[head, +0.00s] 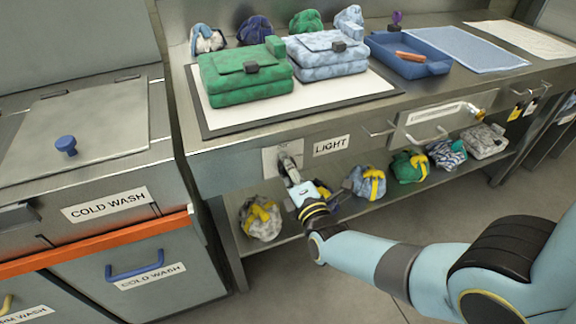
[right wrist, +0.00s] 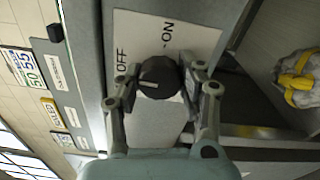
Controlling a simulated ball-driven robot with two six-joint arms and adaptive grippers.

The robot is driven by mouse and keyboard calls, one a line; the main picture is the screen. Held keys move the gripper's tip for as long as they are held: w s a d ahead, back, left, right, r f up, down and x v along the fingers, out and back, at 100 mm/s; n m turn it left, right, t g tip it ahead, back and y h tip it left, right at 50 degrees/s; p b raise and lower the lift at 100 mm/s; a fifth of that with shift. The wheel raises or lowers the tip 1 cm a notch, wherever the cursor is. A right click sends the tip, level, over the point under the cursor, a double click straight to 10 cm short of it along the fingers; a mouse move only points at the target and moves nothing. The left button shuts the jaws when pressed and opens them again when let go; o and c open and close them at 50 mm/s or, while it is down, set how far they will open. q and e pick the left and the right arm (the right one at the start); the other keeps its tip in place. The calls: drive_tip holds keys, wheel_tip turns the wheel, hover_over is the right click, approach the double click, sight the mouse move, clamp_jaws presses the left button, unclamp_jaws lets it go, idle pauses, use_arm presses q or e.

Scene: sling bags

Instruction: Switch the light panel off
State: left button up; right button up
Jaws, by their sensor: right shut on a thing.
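The dark round knob (right wrist: 158,78) sits on a white switch plate (head: 270,158) on the counter front, left of the LIGHT label (head: 331,145). The plate reads OFF and ON in the right wrist view (right wrist: 195,35). A short pale mark shows on the knob's face, toward the picture's left. My right gripper (right wrist: 158,84) is shut on the knob, one finger on each side; in the head view it (head: 287,164) mostly covers the knob. The flat light panel (head: 350,88) on the counter looks white; I cannot tell whether it is lit. My left gripper is out of view.
A green bag (head: 235,83) and a pale blue bag (head: 325,60) lie on the panel. A blue tray (head: 440,66) stands to their right. Several tied bundles, including a grey one (head: 260,222), line the shelf below. The cold wash unit (head: 90,130) stands at left.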

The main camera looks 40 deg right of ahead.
drive_tip(key=shift+f+n, duration=0.1)
drive_tip(key=shift+n, duration=0.3)
drive_tip(key=o, duration=1.2)
drive_tip(key=shift+c, duration=0.2)
drive_tip(key=v, duration=1.2)
